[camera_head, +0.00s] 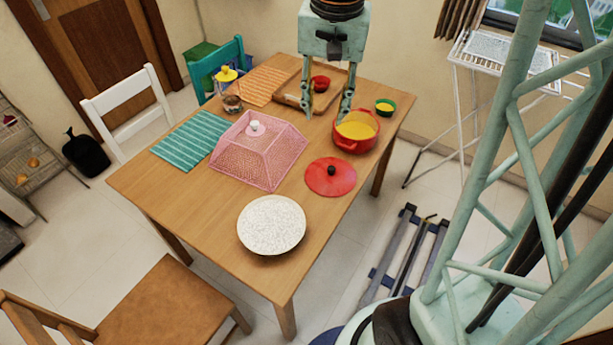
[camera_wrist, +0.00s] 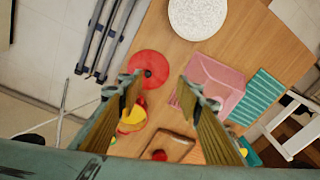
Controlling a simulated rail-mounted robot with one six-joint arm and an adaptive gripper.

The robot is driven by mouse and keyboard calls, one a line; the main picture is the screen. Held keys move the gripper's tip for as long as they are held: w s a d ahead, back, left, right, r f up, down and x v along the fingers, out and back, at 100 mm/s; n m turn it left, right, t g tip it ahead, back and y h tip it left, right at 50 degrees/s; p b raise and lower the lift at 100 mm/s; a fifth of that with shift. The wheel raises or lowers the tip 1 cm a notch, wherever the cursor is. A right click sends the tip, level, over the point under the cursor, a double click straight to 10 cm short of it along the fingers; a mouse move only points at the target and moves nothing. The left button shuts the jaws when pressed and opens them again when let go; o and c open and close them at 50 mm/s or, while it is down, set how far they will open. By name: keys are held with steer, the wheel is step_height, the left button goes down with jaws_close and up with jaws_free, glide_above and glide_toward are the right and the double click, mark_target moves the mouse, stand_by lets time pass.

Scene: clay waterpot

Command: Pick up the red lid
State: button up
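The red lid (camera_head: 331,177) is a flat round disc with a small black knob, lying on the wooden table (camera_head: 185,207) near its right edge. It also shows in the wrist view (camera_wrist: 149,70), ahead of and between the fingers. My gripper (camera_head: 327,117) is open with nothing between its fingers. In the head view it hangs above the far part of the table, beyond the lid and apart from it. In the wrist view my gripper (camera_wrist: 157,88) has its two fingers spread wide.
A red pot (camera_head: 346,144) with yellow contents stands behind the lid. A pink mesh food cover (camera_head: 258,160) is to its left, and a white speckled plate (camera_head: 271,225) is in front.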

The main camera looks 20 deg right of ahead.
mark_target(332, 168)
steer(key=w+d+f+m, duration=0.2)
steer(key=w+d+f, duration=0.2)
steer(key=f, duration=0.5)
steer(key=w+d+f+m+g, duration=0.1)
steer(key=w+d+f, duration=0.3)
steer(key=f, duration=0.6)
steer(key=shift+m, duration=0.6)
steer(key=shift+f, duration=0.2)
steer(key=shift+s+f+b, duration=0.1)
steer(key=shift+f+b, duration=0.85)
steer(key=shift+f, duration=3.3)
steer(key=shift+d+f+b, duration=0.15)
steer(key=shift+f+b, duration=0.55)
steer(key=shift+f, duration=1.9)
